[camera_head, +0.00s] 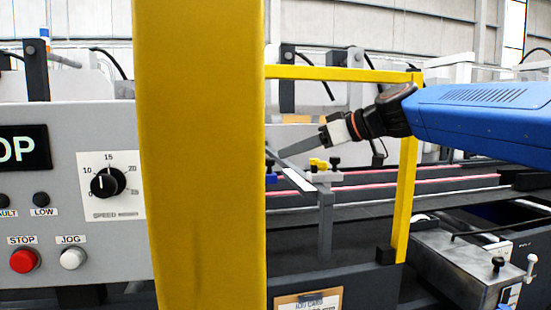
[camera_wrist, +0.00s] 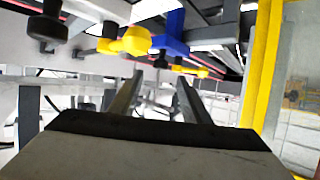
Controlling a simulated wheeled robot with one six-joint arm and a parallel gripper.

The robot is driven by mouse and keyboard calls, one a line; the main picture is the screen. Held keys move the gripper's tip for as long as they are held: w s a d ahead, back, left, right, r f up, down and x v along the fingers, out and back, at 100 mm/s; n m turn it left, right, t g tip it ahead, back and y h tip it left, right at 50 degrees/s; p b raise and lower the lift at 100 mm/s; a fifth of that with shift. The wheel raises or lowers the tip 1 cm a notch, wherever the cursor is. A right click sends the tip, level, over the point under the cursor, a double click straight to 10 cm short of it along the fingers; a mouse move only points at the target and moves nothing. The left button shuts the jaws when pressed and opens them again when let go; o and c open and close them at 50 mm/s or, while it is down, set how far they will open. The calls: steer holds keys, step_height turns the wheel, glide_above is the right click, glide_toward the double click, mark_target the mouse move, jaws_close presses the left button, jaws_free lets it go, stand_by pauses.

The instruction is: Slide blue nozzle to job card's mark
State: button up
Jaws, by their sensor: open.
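The blue nozzle (camera_wrist: 173,40) shows in the wrist view, upper middle, ahead of my fingertips and apart from them. In the head view the blue nozzle (camera_head: 271,179) is partly hidden by the yellow post. My gripper (camera_head: 279,154) is open and empty, reaching in from the right above the rail (camera_head: 299,181). In the wrist view my gripper (camera_wrist: 159,84) has its two fingers apart with nothing between them. The job card (camera_head: 308,301) hangs low on the machine front, cut off by the frame's bottom edge; its mark cannot be read.
A yellow nozzle (camera_head: 319,164) sits close beside the blue one, also in the wrist view (camera_wrist: 130,41). A wide yellow post (camera_head: 200,150) blocks part of the head view. A thinner yellow guard frame (camera_head: 405,190) surrounds the opening. A control panel (camera_head: 70,200) stands left.

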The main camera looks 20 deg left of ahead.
mark_target(271, 159)
steer(key=x, duration=0.6)
steer(key=shift+a+f, duration=0.1)
steer(key=shift+a, duration=0.25)
steer(key=shift+w, duration=0.1)
jaws_close()
